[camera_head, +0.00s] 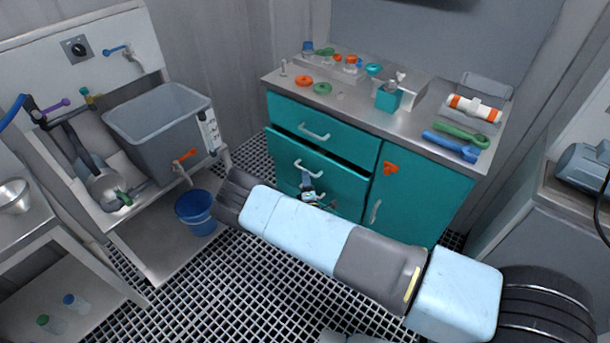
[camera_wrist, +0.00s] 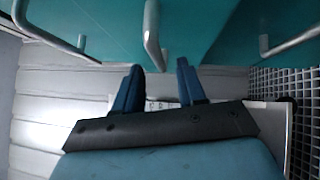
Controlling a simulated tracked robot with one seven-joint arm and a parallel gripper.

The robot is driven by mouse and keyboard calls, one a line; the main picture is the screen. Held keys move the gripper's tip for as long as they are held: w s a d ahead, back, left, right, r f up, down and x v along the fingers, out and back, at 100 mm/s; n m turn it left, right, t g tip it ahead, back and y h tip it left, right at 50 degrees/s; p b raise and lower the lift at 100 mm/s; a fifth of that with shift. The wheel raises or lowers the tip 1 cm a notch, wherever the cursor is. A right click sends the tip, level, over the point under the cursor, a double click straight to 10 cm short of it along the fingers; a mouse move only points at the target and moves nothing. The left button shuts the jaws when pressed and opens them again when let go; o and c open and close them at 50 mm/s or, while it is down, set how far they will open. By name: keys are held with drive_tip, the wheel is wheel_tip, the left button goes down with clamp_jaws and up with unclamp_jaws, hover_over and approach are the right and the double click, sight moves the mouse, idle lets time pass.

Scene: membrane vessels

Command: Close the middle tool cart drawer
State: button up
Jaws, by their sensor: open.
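The teal tool cart (camera_head: 428,190) stands at the back under a metal worktop. Its middle drawer (camera_head: 345,180) is pulled out a little, with a dark gap along its top edge. The drawer's metal handle (camera_head: 306,166) faces me. My gripper (camera_head: 308,184) is close in front of this drawer, just below the handle, partly hidden by my arm. In the wrist view my gripper (camera_wrist: 160,72) has its two blue fingers apart with nothing between them. A metal handle (camera_wrist: 152,38) lies just beyond the fingertips. I cannot tell if they touch the drawer.
The top drawer (camera_head: 330,128) looks shut. A cupboard door (camera_head: 415,195) with an orange latch is to the right. Tools (camera_head: 452,146) and small parts lie on the worktop (camera_head: 350,108). A blue bucket (camera_head: 196,211) and a grey sink (camera_head: 160,125) stand left. Grated floor is clear between.

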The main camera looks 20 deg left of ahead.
drive_tip(key=shift+x, duration=1.7)
drive_tip(key=shift+c, duration=0.2)
clamp_jaws()
drive_tip(key=shift+s, duration=0.1)
